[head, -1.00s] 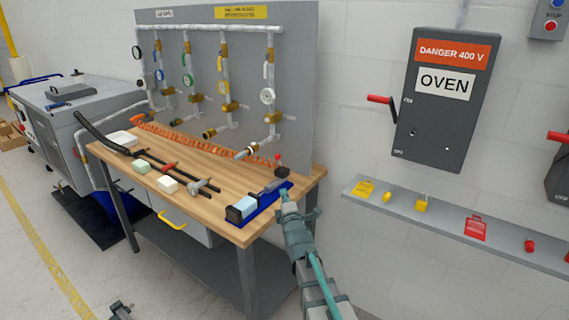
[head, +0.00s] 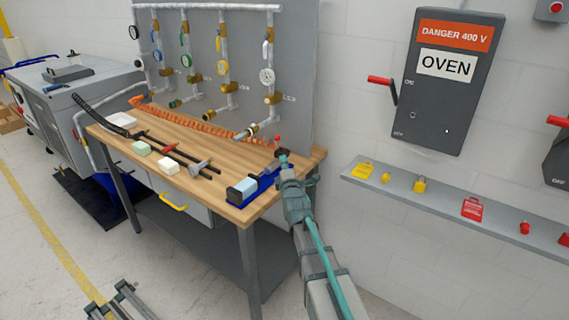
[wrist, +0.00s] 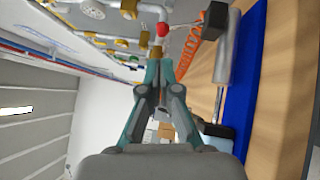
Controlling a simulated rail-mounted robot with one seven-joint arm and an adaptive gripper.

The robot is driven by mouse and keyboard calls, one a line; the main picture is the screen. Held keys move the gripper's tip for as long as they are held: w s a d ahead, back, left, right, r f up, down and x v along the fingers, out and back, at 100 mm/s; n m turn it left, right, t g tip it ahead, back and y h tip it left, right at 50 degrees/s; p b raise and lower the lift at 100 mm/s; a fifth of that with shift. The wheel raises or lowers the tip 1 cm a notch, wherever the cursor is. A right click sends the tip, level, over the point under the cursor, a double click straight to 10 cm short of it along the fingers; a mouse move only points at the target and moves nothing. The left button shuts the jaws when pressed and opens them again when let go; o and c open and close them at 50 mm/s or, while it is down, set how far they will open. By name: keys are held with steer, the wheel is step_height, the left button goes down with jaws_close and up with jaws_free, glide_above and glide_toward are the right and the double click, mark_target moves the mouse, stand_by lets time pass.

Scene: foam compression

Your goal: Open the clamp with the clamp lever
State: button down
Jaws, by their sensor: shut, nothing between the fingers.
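The clamp is a long blue base (head: 268,184) on the right front corner of the wooden bench. A pale blue foam block (head: 242,189) sits at its near end. The clamp lever has a red knob (head: 277,138), seen just beyond my gripper. In the wrist view, the red knob (wrist: 162,29) is straight ahead of my fingertips, and the blue base (wrist: 252,75) runs along the right. My gripper (head: 283,154) is shut and empty, close to the lever; it also shows in the wrist view (wrist: 159,66). I cannot tell whether it touches the knob. My gripper hides part of the clamp.
The wooden bench (head: 225,160) also carries foam blocks, black rails and an orange coiled hose (head: 190,122). Pipes with gauges stand behind it. A grey shelf (head: 445,205) with several red and yellow items is on the wall to the right, below the oven switch box (head: 445,90).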

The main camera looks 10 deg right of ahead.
mark_target(278, 139)
steer(key=w+p, duration=0.1)
steer(key=w, duration=0.2)
steer(key=w+r+p, duration=0.1)
steer(key=w, duration=0.2)
steer(key=w+p, duration=0.2)
steer(key=w, duration=0.1)
steer(key=shift+w+d+r, duration=0.1)
steer(key=shift+w+r, duration=0.15)
steer(key=shift+r, duration=0.1)
steer(key=shift+w, duration=0.45)
